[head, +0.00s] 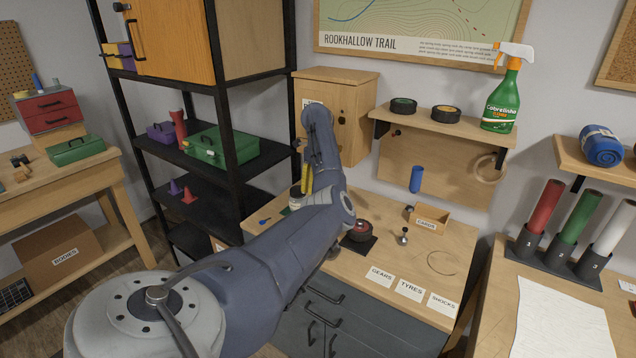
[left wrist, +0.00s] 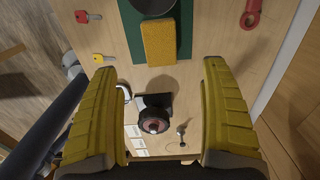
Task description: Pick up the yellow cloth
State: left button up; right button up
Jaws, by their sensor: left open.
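The yellow cloth (left wrist: 158,43) shows in the left wrist view as a flat orange-yellow rectangle with a rough surface. It lies on a dark green mat (left wrist: 184,48) on the wooden workbench. My left gripper (left wrist: 159,66) is open, with a yellow finger on each side of the picture and nothing between them. The cloth appears ahead of the fingertips and apart from them. In the head view the left gripper (head: 307,177) points down over the back left of the bench. I cannot make out the cloth there; my left arm covers much of that area. My right gripper is not in view.
A dark round container (left wrist: 152,4) stands beside the cloth. A red key (left wrist: 88,17), a yellow key (left wrist: 103,58) and a red ring tool (left wrist: 251,16) lie around the mat. A wheel (head: 360,231) sits on a black pad. A cards box (head: 430,217) stands farther right.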

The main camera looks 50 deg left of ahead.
pick_arm(q)
jog(key=shift+f, duration=6.15)
jog(key=c, duration=1.2)
